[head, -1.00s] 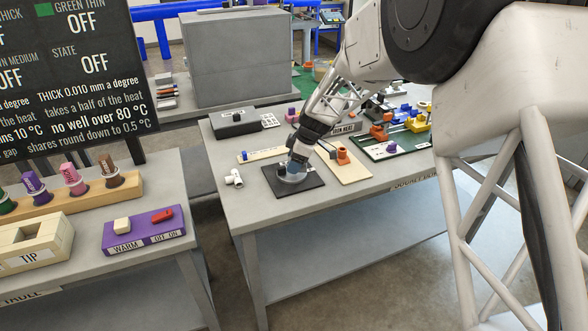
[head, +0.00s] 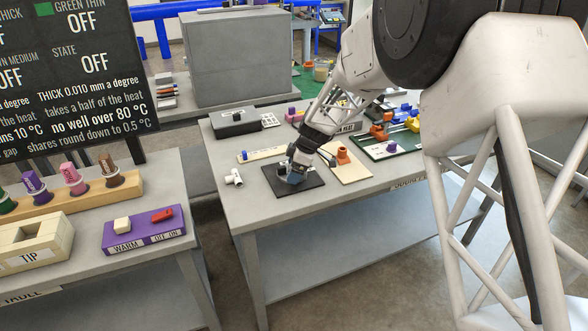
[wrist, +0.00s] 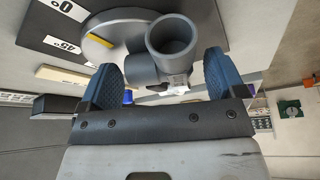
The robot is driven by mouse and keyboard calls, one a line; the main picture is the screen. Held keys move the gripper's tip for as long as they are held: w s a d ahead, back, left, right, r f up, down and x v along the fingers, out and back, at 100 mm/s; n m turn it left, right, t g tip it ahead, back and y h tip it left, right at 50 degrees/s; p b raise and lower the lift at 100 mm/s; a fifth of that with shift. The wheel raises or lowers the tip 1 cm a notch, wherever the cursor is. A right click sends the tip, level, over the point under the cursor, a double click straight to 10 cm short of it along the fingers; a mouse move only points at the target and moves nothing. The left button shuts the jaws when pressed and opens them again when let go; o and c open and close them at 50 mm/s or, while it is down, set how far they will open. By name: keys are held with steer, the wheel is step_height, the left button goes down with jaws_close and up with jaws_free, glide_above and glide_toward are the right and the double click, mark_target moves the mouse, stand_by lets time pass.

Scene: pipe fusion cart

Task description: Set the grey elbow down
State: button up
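The grey elbow (wrist: 170,38) shows in the wrist view with one round open end facing the camera. It rests on or just over a grey disc (wrist: 97,48) with a yellow mark, on a dark plate (wrist: 30,28) carrying 0° and 45° labels. My gripper (wrist: 162,68) has its two blue fingers spread wide, with gaps between them and the elbow. In the head view my gripper (head: 296,176) is low over the dark plate (head: 312,187) and mostly hides the elbow and disc.
A white pipe fitting (head: 234,177) lies left of the plate. A wooden board with an orange fitting (head: 342,156) is close on the right. A dark box (head: 236,122) stands behind. The bench's front strip is clear.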

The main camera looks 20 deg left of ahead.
stand_by(0.3)
steer(key=v, duration=1.2)
steer(key=shift+r, duration=0.15)
stand_by(0.5)
steer(key=shift+d, duration=0.1)
